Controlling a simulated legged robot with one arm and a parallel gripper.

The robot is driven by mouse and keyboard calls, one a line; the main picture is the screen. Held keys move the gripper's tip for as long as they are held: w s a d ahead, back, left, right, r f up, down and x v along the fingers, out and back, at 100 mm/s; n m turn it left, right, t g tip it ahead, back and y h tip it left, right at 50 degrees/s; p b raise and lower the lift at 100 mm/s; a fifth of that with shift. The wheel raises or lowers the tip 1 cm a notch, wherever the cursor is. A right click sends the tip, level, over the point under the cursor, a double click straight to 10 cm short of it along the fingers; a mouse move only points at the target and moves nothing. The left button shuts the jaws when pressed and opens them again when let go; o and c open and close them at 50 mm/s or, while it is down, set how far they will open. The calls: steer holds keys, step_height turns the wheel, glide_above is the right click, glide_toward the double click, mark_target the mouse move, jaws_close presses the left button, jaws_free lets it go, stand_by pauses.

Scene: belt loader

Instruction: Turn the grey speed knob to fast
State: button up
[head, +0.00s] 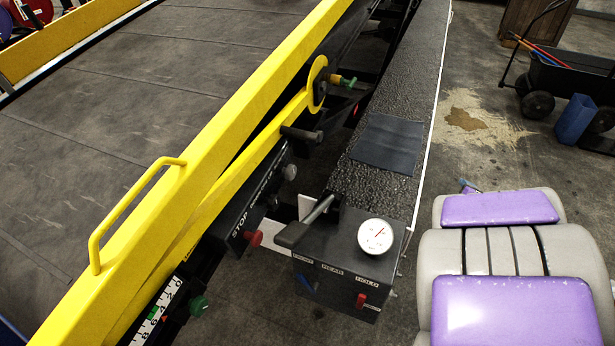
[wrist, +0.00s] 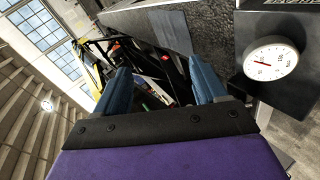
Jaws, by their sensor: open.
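A small grey knob (head: 290,172) sticks out from the dark panel (head: 240,215) beside the yellow rail in the head view. The panel has a "STOP" label and a red knob (head: 254,238) nearer to me. The other lettering is too small to read, so I cannot tell the grey knob's setting. My gripper (wrist: 158,64) is open and empty, its two blue fingers spread in the wrist view. A small red knob (wrist: 166,57) shows beyond and between them. I cannot make out the grey knob there. My purple-and-grey arm is at right in the head view, apart from the panel.
A dark box with a white dial gauge (head: 376,236), a lever (head: 305,222) and a red switch (head: 361,301) stands between panel and arm. The gauge (wrist: 271,58) is close on the right in the wrist view. Yellow rail and handle (head: 130,210) border the left.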

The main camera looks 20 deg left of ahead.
steer(key=w+a+f+n+y, duration=0.25)
steer(key=a+n+y, duration=0.2)
steer(key=a, duration=0.45)
steer(key=n+g+y+b, duration=0.2)
steer(key=n+g+y, duration=0.2)
steer(key=n+y, duration=0.75)
glide_toward(293, 175)
steer(key=shift+m, duration=0.3)
steer(key=b+x, duration=0.3)
steer(key=x, duration=0.6)
steer(key=shift+f+b, duration=0.1)
steer(key=shift+b, duration=0.2)
steer(key=shift+w+a, duration=0.2)
steer(key=shift+a, duration=0.05)
steer(key=shift+d, duration=0.35)
steer(key=shift+a, duration=0.3)
steer(key=c, duration=1)
steer(key=shift+c, duration=0.2)
